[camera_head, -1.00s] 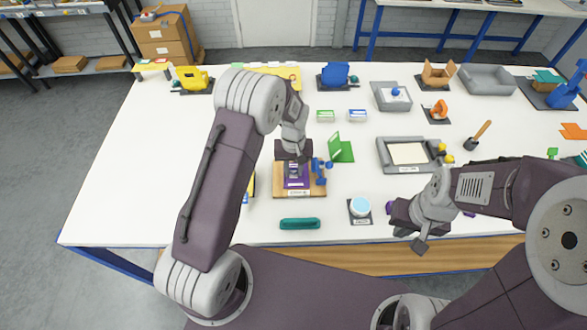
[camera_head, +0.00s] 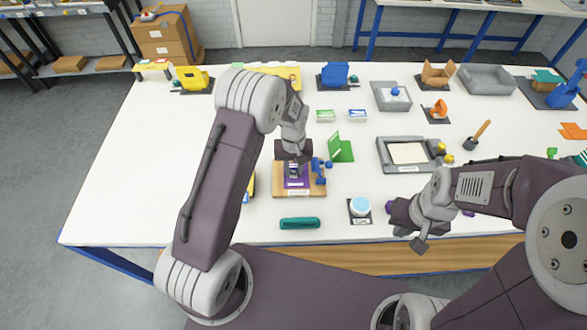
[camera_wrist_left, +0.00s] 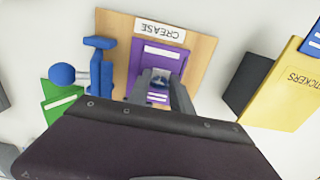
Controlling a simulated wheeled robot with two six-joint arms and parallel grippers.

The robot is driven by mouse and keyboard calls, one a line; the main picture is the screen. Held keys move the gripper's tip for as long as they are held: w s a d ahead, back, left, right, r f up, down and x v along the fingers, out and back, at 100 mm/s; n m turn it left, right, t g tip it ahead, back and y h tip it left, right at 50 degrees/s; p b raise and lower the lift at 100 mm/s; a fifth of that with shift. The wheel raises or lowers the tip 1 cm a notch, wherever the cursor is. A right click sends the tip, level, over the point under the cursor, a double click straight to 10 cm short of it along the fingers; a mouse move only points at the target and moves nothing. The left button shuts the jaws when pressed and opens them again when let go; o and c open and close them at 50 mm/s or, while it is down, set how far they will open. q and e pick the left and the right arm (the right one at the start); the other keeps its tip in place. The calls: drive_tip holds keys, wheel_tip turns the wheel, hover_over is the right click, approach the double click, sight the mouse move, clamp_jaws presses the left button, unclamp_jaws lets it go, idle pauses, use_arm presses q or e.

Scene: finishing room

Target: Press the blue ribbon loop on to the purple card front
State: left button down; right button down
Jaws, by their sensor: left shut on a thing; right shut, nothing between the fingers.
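The purple card (camera_head: 303,183) lies on a wooden board at the middle of the table. It also shows in the left wrist view (camera_wrist_left: 144,65) with white lines on its face. My left gripper (camera_head: 294,172) points down over the card and is shut on a small blue thing (camera_wrist_left: 159,82), likely the ribbon loop, mostly hidden between the fingers. The fingertips are at or very near the card; I cannot tell if the loop touches it. My right gripper (camera_head: 420,245) is shut and empty, at the table's front edge.
The wooden board (camera_wrist_left: 195,53) bears a CREASE label. A blue tool (camera_wrist_left: 100,65) stands beside the card, with a green folded card (camera_head: 341,149) nearby. A yellow STICKERS box (camera_wrist_left: 288,88) is close. A teal roller (camera_head: 299,223) lies in front; the table's left side is clear.

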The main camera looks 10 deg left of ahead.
use_arm(q)
drive_tip(key=c, duration=1.1)
unclamp_jaws()
drive_tip(key=shift+r, duration=0.1)
drive_tip(key=shift+o, duration=0.2)
drive_tip(key=o, duration=0.3)
drive_tip(key=shift+r, duration=0.1)
drive_tip(key=shift+r+p, duration=3.5)
drive_tip(key=shift+r, duration=0.45)
